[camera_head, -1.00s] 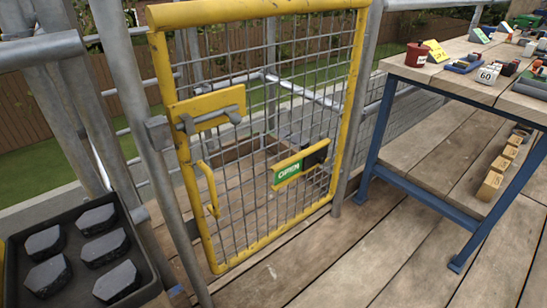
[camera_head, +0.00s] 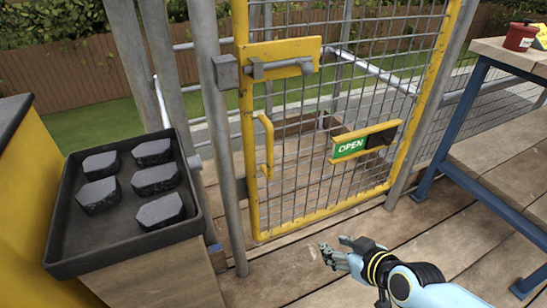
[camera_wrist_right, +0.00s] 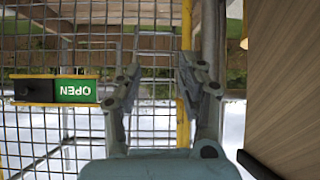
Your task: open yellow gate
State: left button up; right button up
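The yellow gate (camera_head: 386,190) with wire mesh stands upright between grey posts in the head view, and looks closed. A sliding bolt (camera_head: 281,68) sits on its yellow plate at the upper left. A yellow pull handle (camera_head: 267,146) is on its left side. My left gripper is out of view.
A black tray (camera_head: 75,235) with several dark slate pieces stands at the left on a wooden box. A blue-legged workbench (camera_head: 470,100) with a red can (camera_head: 520,37) stands at the right. The plank floor before the gate is clear.

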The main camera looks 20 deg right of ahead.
jog(key=w+a+r+t+y+b, duration=0.25)
jog(key=w+r+t+b, duration=0.3)
jog(key=w+r, duration=0.45)
jog(key=n+t+b, duration=0.1)
jog(key=t+b, duration=0.1)
jog(key=b, duration=0.4)
send_near(272, 142)
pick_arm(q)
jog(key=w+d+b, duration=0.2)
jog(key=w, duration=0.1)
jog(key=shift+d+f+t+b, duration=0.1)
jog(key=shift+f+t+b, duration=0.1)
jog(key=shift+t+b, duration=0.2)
pick_arm(e)
jog(key=shift+y, duration=0.35)
jog(key=x, duration=1.1)
jog(key=shift+d, duration=0.2)
grip_shut()
